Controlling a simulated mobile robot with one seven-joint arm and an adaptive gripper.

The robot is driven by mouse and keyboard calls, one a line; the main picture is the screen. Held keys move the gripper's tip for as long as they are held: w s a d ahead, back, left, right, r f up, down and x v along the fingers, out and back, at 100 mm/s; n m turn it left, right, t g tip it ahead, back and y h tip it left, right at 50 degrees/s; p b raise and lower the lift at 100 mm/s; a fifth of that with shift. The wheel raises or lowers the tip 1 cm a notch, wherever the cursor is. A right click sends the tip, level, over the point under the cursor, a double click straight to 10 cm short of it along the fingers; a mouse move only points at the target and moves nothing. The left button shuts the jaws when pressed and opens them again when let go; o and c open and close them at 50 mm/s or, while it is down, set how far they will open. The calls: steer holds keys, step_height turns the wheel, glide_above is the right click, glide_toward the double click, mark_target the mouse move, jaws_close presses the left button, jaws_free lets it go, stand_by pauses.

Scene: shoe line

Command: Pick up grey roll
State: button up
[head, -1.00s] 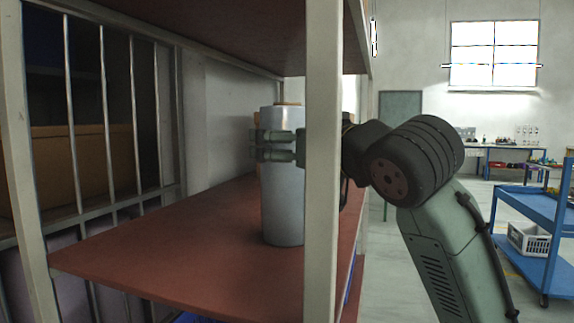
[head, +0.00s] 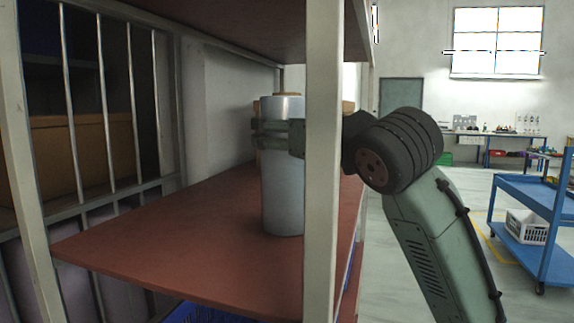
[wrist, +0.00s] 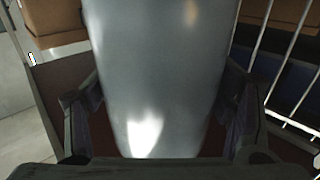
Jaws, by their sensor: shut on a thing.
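The grey roll (head: 283,190) stands upright on the red-brown shelf (head: 150,245) in the head view, partly hidden by the shelf's pale front post. My gripper (head: 268,133) reaches in from the right and its fingers are shut around the roll's upper part. In the wrist view the roll (wrist: 160,80) fills the middle, with a gripper finger (wrist: 160,118) pair on either side of it. I cannot tell whether the roll's base touches the shelf.
The pale post (head: 323,160) stands close in front of my arm. An upper shelf (head: 230,25) is overhead. Brownish boxes (wrist: 50,22) stand behind the roll. A barred rack side (head: 110,110) is at the left. A blue cart (head: 535,200) stands on the open floor at right.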

steer(key=c, duration=1.1)
steer(key=shift+r, duration=0.1)
